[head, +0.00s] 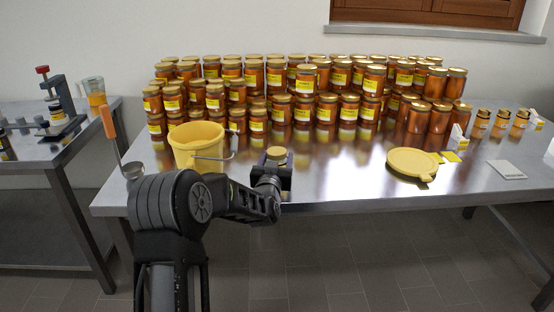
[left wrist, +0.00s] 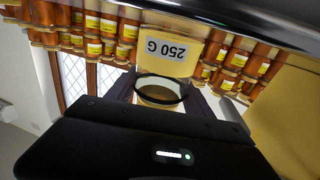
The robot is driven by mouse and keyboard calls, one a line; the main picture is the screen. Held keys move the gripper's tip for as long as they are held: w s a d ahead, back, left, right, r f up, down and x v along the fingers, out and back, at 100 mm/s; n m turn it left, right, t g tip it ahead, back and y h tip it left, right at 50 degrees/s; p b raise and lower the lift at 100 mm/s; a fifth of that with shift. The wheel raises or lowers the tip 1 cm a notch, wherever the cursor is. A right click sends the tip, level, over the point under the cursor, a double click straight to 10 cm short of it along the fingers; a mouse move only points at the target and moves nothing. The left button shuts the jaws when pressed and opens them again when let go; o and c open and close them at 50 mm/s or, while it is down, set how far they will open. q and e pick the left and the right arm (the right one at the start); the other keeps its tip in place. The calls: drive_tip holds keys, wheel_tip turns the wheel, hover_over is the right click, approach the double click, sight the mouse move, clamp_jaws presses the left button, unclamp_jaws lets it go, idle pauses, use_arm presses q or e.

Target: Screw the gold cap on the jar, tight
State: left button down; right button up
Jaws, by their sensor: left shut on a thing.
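The jar (left wrist: 168,50) has a pale gold body with an upside-down "250 G" label in the left wrist view. Its dark-edged round top (left wrist: 159,90) lies between the fingers there. In the head view its gold-coloured top (head: 277,153) shows just above my left gripper (head: 272,172), near the table's front edge. I cannot tell whether that top is the gold cap or the open mouth. My left gripper is shut on the jar, and its dark fingers stand on both sides. The gripper hides the lower jar in the head view. My right gripper is not in view.
A yellow bucket (head: 198,148) stands close left of my left gripper. Stacked honey jars (head: 300,100) fill the table's back. A large yellow lid (head: 412,163) lies right, beside small jars (head: 481,124) and a white pad (head: 507,169). The metal table (head: 340,178) is bare right of the gripper.

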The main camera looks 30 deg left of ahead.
use_arm(q)
drive_tip(key=shift+c, duration=2)
unclamp_jaws()
drive_tip(key=shift+s, duration=0.1)
drive_tip(key=b+v, duration=0.1)
drive_tip(key=v, duration=1)
drive_tip(key=shift+s+d, duration=0.2)
drive_tip(key=shift+s, duration=0.15)
